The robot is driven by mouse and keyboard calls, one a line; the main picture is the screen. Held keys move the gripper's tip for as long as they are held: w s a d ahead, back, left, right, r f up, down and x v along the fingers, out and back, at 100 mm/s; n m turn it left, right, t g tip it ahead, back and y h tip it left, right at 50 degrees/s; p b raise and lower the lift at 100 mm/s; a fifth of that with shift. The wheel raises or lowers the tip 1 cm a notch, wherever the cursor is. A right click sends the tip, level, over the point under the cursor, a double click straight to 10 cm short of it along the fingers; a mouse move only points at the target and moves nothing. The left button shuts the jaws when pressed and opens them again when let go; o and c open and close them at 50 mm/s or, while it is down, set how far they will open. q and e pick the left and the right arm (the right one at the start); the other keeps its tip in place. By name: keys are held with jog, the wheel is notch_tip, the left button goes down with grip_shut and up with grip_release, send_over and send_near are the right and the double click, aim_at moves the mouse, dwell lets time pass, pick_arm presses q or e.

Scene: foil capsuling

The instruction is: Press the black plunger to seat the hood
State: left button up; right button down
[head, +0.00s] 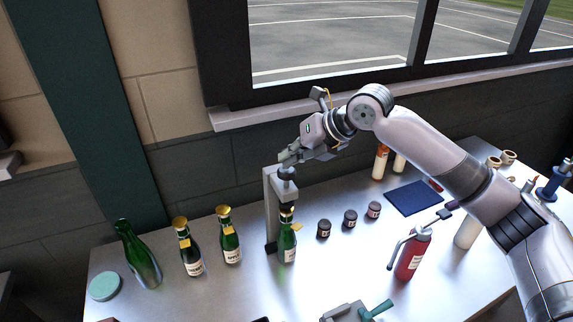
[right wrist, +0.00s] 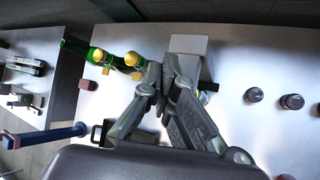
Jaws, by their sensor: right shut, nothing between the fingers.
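The press (head: 271,208) is a grey upright frame on the bench. My left gripper is out of view.
Two gold-topped bottles (head: 190,256) (head: 230,240) and a bare green bottle (head: 139,262) stand left of the press. Several small dark jars (head: 324,229) stand to the right. A red extinguisher-like bottle (head: 411,258) stands below my right arm. A blue mat (head: 413,199) lies behind.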

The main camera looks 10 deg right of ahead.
jog(key=shift+w, duration=0.15)
jog(key=shift+r, duration=0.2)
notch_tip(320, 180, up, 5)
jog(key=p, duration=0.4)
jog(key=shift+p, duration=0.4)
jog(key=shift+f, duration=0.1)
jog(key=shift+d, duration=0.1)
